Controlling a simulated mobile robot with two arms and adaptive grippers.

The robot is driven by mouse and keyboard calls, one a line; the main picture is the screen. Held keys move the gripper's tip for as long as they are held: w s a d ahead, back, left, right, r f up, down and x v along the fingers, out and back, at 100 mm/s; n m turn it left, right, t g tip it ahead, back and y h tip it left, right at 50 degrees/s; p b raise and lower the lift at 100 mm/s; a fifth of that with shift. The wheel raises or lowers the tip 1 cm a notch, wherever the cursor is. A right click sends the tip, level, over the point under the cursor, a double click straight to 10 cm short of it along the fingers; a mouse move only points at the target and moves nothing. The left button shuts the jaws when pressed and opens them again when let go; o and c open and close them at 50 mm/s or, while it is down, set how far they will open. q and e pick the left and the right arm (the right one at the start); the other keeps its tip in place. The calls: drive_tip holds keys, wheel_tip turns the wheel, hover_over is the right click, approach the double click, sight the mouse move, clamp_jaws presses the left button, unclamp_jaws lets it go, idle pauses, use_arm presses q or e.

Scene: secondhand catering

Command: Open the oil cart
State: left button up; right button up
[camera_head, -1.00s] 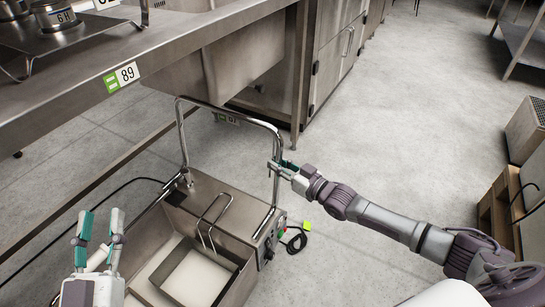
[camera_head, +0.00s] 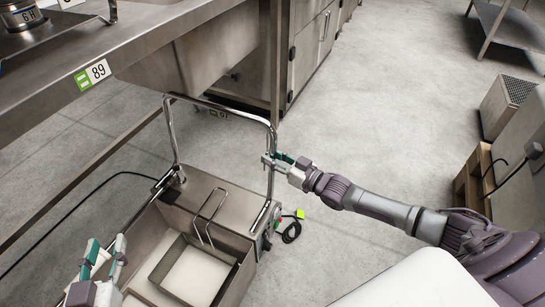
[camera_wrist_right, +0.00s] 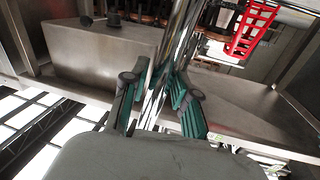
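The oil cart is a stainless steel box (camera_head: 225,213) with an open-topped front part and a tall chrome loop handle (camera_head: 222,107). Inside the open part is a pale-bottomed rectangular pan (camera_head: 197,275), with a thin wire handle (camera_head: 212,215) standing up beside it. My right gripper (camera_head: 269,158) is at the right post of the loop handle. In the right wrist view, its fingers (camera_wrist_right: 162,75) close in on both sides of the chrome post (camera_wrist_right: 155,100).
A steel counter (camera_head: 140,50) marked 89 runs along the left, above and behind the cart. A black cable (camera_head: 75,205) lies on the floor at left. A wooden pallet-like stand (camera_head: 473,180) is at right. Grey floor (camera_head: 390,110) is clear beyond my right arm.

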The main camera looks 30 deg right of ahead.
drive_tip(key=shift+o, duration=0.8)
drive_tip(key=v, duration=1.2)
drive_tip(key=shift+a, duration=0.1)
